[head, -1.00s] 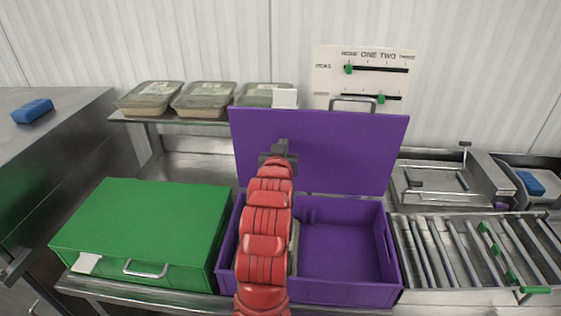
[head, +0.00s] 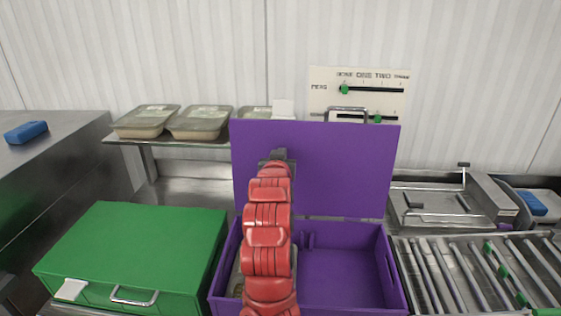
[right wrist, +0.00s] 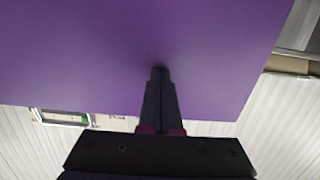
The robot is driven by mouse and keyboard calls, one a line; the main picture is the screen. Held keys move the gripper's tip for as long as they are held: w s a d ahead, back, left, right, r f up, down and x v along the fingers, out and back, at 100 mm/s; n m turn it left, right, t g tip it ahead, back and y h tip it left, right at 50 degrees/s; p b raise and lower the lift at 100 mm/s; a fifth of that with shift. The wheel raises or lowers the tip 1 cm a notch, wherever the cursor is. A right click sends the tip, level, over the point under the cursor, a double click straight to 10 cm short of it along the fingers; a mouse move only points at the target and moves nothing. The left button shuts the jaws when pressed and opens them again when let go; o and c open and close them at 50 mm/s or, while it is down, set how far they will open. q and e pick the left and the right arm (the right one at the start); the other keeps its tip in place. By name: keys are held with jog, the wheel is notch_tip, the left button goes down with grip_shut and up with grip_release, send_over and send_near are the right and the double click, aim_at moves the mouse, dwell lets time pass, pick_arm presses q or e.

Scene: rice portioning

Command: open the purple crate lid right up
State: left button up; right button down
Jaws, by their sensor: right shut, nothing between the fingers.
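The purple crate (head: 395,262) stands on the bench at the centre of the head view. Its purple lid (head: 345,165) stands up at the back edge, close to upright, with its inner face towards me. A metal handle (head: 347,112) and a white tag (head: 283,108) show at its top edge. My right gripper (head: 278,156) is shut and empty, in front of the left part of the lid's inner face. In the right wrist view its fingertips (right wrist: 160,72) are at the purple surface and appear to touch it. My left gripper is not in view.
A closed green crate (head: 140,250) is left of the purple one. Covered trays (head: 200,122) sit on a shelf behind. A roller conveyor (head: 470,275) is at right. A slider panel (head: 325,98) stands behind the lid. My arm partly hides something in the purple crate's left side.

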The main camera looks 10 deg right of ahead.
jog(key=shift+b+x, duration=0.85)
jog(key=shift+x, duration=0.9)
jog(key=f+v, duration=0.1)
jog(key=v, duration=0.9)
jog(key=shift+f+b, duration=0.25)
jog(key=shift+b, duration=0.15)
